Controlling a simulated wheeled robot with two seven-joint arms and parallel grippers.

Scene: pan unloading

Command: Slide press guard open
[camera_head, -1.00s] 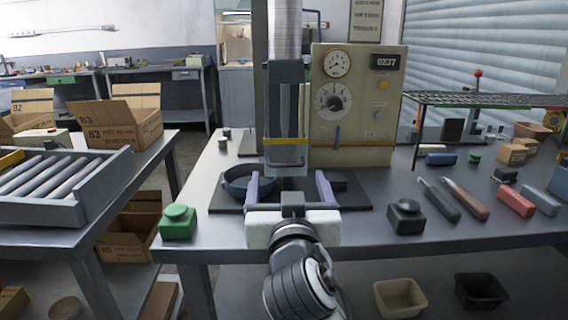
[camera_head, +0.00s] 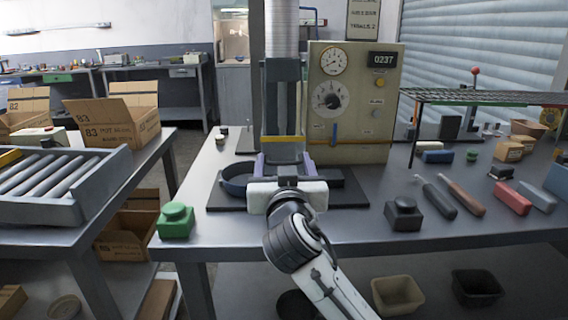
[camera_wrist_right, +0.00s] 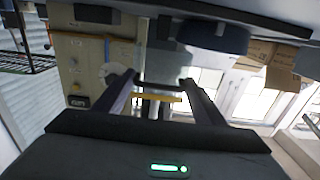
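The press guard (camera_head: 283,103) is a grey upright frame in front of the press column, with a yellow bar (camera_head: 283,139) along its lower edge. The guard is down, above the dark base plate. My right gripper (camera_head: 284,160) is open just in front of and below the yellow bar, its purple fingers spread wide. In the right wrist view, which is turned over, the yellow bar (camera_wrist_right: 155,97) shows between the fingers (camera_wrist_right: 158,80); I cannot tell whether they touch the guard. A dark blue pan (camera_head: 235,182) sits on the plate to the left, partly hidden. My left gripper is out of view.
The control panel (camera_head: 350,100) with gauges stands right of the guard. A green button box (camera_head: 175,221) and a black button box (camera_head: 403,214) flank the front. Tools (camera_head: 465,196) and a wire rack (camera_head: 490,97) are at right. A roller tray (camera_head: 60,190) is at left.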

